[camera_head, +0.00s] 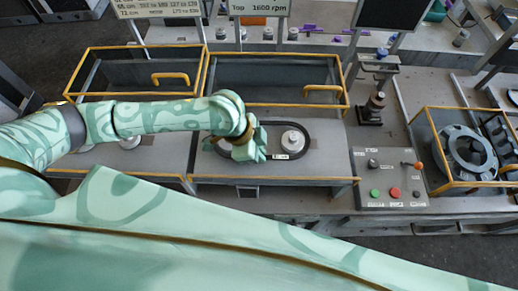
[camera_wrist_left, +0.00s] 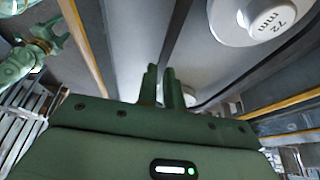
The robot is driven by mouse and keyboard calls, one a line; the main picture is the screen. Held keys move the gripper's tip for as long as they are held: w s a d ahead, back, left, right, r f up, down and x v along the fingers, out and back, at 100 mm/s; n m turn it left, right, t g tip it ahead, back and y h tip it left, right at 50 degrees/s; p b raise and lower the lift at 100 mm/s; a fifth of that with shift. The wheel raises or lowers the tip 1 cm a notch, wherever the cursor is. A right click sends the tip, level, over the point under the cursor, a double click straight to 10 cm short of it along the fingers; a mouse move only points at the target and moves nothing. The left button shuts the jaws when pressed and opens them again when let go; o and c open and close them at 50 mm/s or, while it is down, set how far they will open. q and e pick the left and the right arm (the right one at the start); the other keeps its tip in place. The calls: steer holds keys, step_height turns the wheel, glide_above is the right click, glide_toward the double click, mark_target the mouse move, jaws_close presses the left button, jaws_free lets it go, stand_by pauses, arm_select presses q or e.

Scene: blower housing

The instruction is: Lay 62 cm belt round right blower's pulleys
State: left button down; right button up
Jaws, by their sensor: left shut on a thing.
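The black belt (camera_head: 310,130) shows as a long loop over the top of the right blower housing (camera_head: 333,172), with a small white tag (camera_head: 287,155) on its near run. Its right end passes around the pale right pulley (camera_head: 292,141); I cannot tell if it sits in the groove. My left gripper (camera_head: 258,153) is at the left-middle of the loop, shut on the belt. Its fingers (camera_wrist_left: 169,88) are close together in the wrist view, where a pulley marked 72 mm (camera_wrist_left: 255,20) shows. The arm hides the loop's left part. A pale claw-like part, perhaps my right gripper (camera_wrist_left: 45,42), shows at left.
Yellow guard frames (camera_head: 275,105) stand raised behind both housings. The left housing (camera_head: 105,165) has a pale pulley (camera_head: 130,142) partly under my arm. A control panel (camera_head: 390,178) with green and red buttons and a lever is at right, beside a yellow-framed motor unit (camera_head: 467,150).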

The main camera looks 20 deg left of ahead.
arm_select(q)
steer(key=shift+f, duration=0.4)
stand_by(0.3)
steer(key=c, duration=1.5)
jaws_free()
steer(key=shift+o, duration=0.2)
steer(key=shift+r+p, duration=0.1)
steer(key=shift+p, duration=0.2)
step_height(320, 180, up, 7)
steer(key=p, duration=0.9)
steer(key=shift+r, duration=0.15)
